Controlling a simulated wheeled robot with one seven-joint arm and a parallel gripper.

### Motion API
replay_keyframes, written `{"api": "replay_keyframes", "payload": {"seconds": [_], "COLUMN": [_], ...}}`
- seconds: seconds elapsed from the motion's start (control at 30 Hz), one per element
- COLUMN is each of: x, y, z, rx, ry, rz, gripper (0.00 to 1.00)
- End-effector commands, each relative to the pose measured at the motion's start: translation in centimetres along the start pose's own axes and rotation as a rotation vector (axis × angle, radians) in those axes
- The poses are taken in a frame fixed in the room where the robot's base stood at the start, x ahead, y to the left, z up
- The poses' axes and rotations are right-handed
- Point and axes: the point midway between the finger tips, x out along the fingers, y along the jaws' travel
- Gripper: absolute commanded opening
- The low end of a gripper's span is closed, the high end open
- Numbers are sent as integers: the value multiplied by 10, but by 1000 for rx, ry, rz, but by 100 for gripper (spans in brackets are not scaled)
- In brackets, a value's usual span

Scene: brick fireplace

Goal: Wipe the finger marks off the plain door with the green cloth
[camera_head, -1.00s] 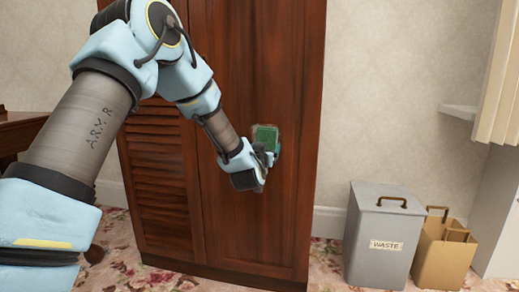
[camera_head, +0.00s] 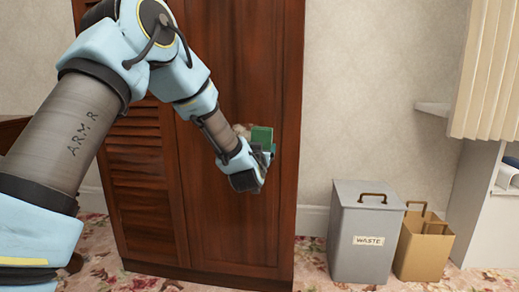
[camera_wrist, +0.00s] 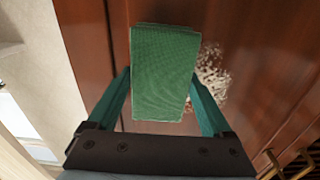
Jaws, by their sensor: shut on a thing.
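The plain door (camera_head: 220,215) is the dark wood right-hand door of a wardrobe. My gripper (camera_head: 264,158) is in front of its right half, shut on the green cloth (camera_head: 262,137). In the wrist view, the folded cloth (camera_wrist: 165,65) sits between the two teal fingers, its flat face toward the camera. Pale finger marks (camera_wrist: 211,78) show on the wood just right of the cloth there. In the head view a faint pale patch (camera_head: 241,130) shows at the cloth's left edge. The cloth hides part of the door; I cannot tell whether it touches the wood.
The louvred door (camera_head: 142,170) is left of the plain one. A grey waste bin (camera_head: 362,232) and a tan box (camera_head: 424,246) with handles stand on the floral carpet at the right. A pale shelf (camera_head: 433,108) juts from the wall above them.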

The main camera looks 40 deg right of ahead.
Motion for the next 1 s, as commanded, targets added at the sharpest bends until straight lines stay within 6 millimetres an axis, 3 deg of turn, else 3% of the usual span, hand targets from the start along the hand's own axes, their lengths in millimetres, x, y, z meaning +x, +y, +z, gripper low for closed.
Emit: {"api": "replay_keyframes", "payload": {"seconds": [0.3,0.57,1.0], "x": [0,-1,-4], "y": [-33,-42,-72], "z": [1,1,2], "rx": [1,1,0], "ry": [3,3,2], "rz": [-14,-12,-9], "gripper": [40,39,39]}}
